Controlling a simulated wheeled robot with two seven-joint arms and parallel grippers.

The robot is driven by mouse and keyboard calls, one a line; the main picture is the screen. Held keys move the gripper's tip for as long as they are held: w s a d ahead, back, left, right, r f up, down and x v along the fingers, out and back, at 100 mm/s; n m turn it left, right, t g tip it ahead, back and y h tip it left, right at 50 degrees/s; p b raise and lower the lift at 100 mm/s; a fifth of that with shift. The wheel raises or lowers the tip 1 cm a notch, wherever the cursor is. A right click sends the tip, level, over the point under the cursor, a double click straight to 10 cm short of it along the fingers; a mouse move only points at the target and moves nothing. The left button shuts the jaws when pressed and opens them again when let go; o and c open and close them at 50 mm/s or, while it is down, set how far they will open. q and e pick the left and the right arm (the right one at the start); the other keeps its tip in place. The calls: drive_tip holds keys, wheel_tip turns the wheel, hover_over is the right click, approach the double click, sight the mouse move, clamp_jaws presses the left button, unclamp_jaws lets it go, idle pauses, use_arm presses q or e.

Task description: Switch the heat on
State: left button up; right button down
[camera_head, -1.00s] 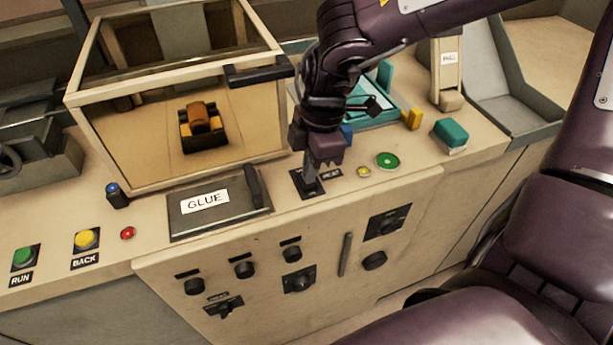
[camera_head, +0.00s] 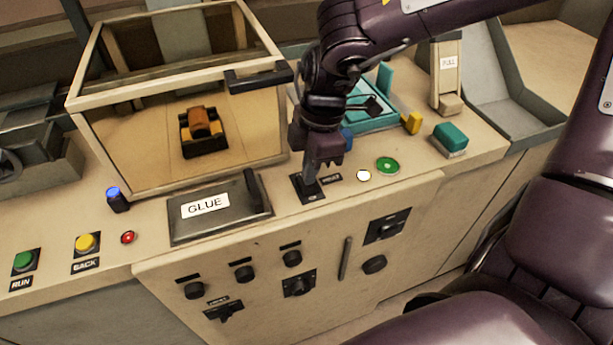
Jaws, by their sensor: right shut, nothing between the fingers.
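My right gripper (camera_head: 312,171) is shut and points down at a black switch plate (camera_head: 313,195) on the front of the bench top. Its fingertips are at the switch's lever and hide most of it; I cannot tell for certain whether they touch. A small black label (camera_head: 332,178) sits right of the switch; its text is too small to read surely. A small round lamp (camera_head: 363,175) right of the label glows bright white-yellow. My left gripper is not in view.
A clear framed box (camera_head: 180,130) and a GLUE lid (camera_head: 220,208) stand left of the switch. A green button (camera_head: 387,165) and teal block (camera_head: 449,138) lie right. RUN (camera_head: 24,260) and BACK (camera_head: 87,243) buttons are far left. Knobs (camera_head: 243,273) line the front panel.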

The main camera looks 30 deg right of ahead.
sight(311, 188)
wheel_tip(311, 188, up, 5)
drive_tip(key=p, duration=0.2)
drive_tip(key=shift+r+p, duration=0.1)
drive_tip(key=shift+p, duration=0.25)
drive_tip(key=shift+s, duration=0.15)
idle(0.4)
